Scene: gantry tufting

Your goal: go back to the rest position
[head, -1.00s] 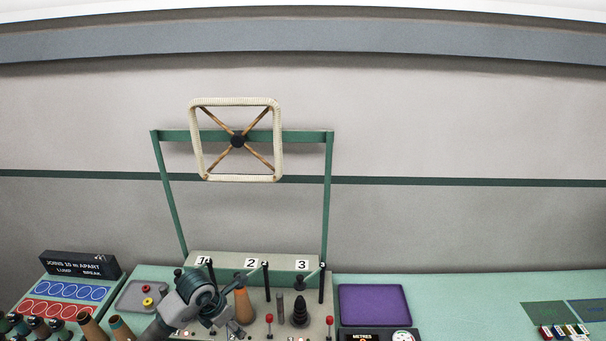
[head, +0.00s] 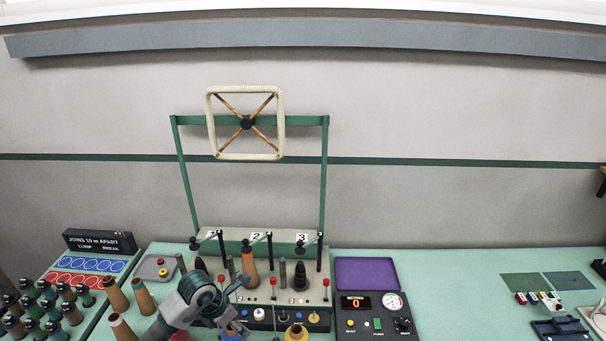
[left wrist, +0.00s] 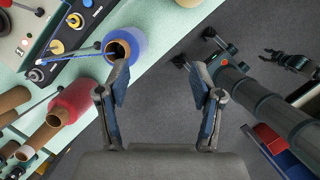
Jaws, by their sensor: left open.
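My left gripper (head: 240,326) comes in low at the left of the head view, over the front of the machine on the bench. In the left wrist view its two fingers (left wrist: 160,85) stand wide apart with nothing between them. A blue yarn cone (left wrist: 126,40) and a red yarn cone (left wrist: 72,102) lie beyond and left of the fingers, apart from them. The gap between the fingers shows grey floor.
The machine (head: 318,290) carries upright posts, a brown cone (head: 250,268) and a green frame (head: 325,180). Brown cones (head: 115,296) stand at left. A purple tray (head: 366,273) and meter box (head: 378,318) sit right.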

